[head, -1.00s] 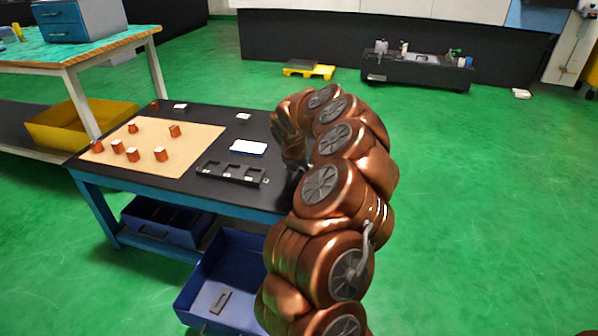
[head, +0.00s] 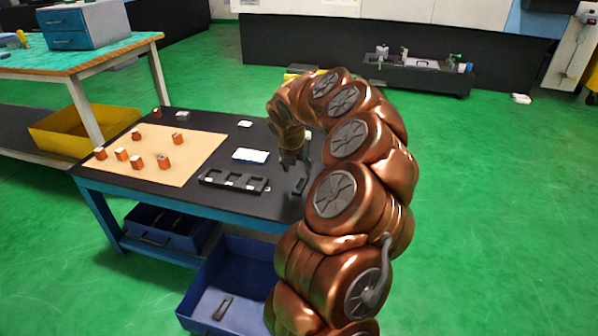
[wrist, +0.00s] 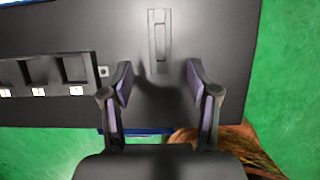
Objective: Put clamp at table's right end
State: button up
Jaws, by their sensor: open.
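A flat dark grey bar with a narrow raised middle, seemingly the clamp (wrist: 159,40), lies on the black table (wrist: 220,90) near its right end. In the wrist view it lies just beyond my fingertips, in line with the gap between them. My gripper (wrist: 159,70) is open and empty, pointing down over the table. In the head view my gripper (head: 294,174) shows left of my arm, over the table's right part; the clamp cannot be made out there. The table's right edge is partly hidden by my arm.
A black slotted holder (head: 233,181) lies left of my gripper, with a white-and-blue block (head: 251,155) behind it. Several copper-coloured pieces stand on a tan mat (head: 200,160). A blue bin (head: 240,270) on the floor holds a small grey part (head: 222,308).

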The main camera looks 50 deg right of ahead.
jog(key=s+a+r+m+y, duration=0.1)
jog(key=s+a+r+m, duration=0.15)
jog(key=a, duration=0.65)
jog(key=s+a+r+m+g+y, duration=0.1)
jog(key=s+a+r+m, duration=0.2)
jog(key=a, duration=0.6)
jog(key=s+a+r+m, duration=0.2)
jog(key=s+a+m, duration=0.15)
jog(key=a, duration=0.45)
jog(key=s+a+f+m+g, duration=0.1)
jog(key=s+a+m, duration=0.3)
jog(key=s, duration=0.3)
jog(key=s+a+f+m+g+y, duration=0.1)
jog(key=s+a+m+g, duration=0.1)
jog(key=s+a+m, duration=0.3)
jog(key=s+a+f+m+g+y, duration=0.1)
jog(key=s+a+m, duration=0.4)
jog(key=s, duration=0.6)
jog(key=shift+g+p, duration=0.4)
jog(key=shift+p, duration=0.05)
